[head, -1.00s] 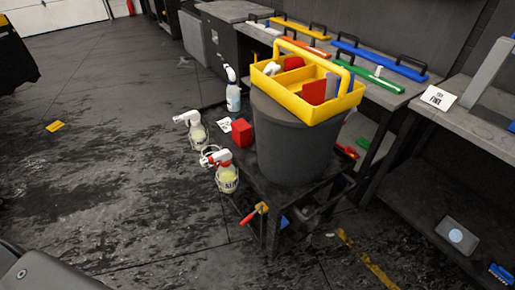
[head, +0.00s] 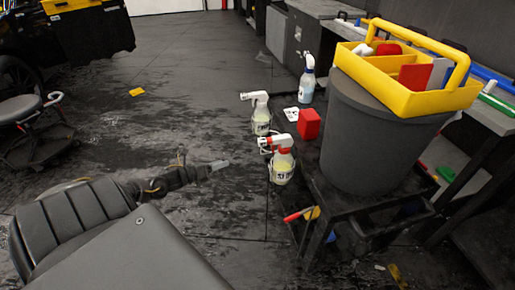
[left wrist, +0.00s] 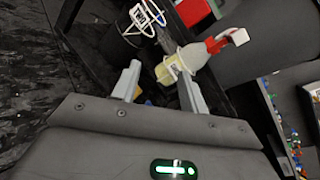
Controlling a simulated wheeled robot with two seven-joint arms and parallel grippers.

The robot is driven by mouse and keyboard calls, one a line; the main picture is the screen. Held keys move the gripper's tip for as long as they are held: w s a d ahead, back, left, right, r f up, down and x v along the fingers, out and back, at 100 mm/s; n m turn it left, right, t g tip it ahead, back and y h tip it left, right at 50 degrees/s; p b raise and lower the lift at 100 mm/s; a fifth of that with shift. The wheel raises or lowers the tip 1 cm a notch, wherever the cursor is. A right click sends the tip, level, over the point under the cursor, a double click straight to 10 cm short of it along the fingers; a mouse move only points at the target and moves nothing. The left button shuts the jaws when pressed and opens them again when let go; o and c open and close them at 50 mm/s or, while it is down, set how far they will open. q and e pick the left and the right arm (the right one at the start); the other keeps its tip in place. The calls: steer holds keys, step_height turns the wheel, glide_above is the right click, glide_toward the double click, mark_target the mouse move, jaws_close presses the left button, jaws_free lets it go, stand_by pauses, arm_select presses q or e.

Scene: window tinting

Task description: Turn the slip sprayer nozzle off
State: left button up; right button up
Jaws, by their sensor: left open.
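The slip sprayer (head: 282,168), a pale yellowish bottle with a white and red spray head, stands in a wire holder at the near left side of the cart. In the left wrist view the sprayer (left wrist: 182,62) shows tilted in the picture, just beyond my fingertips. Its red and white nozzle end points to the upper right there. My left gripper (head: 222,164) is open and empty, to the left of the sprayer and apart from it in the head view. Its two grey fingers (left wrist: 160,80) are spread in the left wrist view. My right gripper is not in view.
A second white-headed sprayer (head: 261,118) hangs behind the slip sprayer, and a bluish one (head: 306,85) stands farther back. A red block (head: 308,124) and a grey bin (head: 375,135) with a yellow caddy (head: 400,98) are on the cart.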

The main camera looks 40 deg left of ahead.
mark_target(262, 142)
arm_select(q)
steer(key=w+d+r+m+g+h+b, duration=0.15)
steer(key=d+r+m+h, duration=0.4)
steer(key=r+m, duration=0.55)
steer(key=x, duration=1)
steer(key=shift+w+r+h+b, duration=0.2)
steer(key=shift+w+h+b, duration=0.25)
steer(key=shift+w, duration=0.1)
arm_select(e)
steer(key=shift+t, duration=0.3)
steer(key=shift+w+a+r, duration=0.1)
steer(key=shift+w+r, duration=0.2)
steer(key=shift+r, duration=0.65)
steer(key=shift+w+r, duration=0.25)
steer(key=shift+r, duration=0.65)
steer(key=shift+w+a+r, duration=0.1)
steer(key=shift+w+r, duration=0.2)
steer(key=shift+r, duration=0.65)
arm_select(q)
steer(key=shift+t, duration=0.25)
steer(key=shift+c, duration=0.3)
jaws_close()
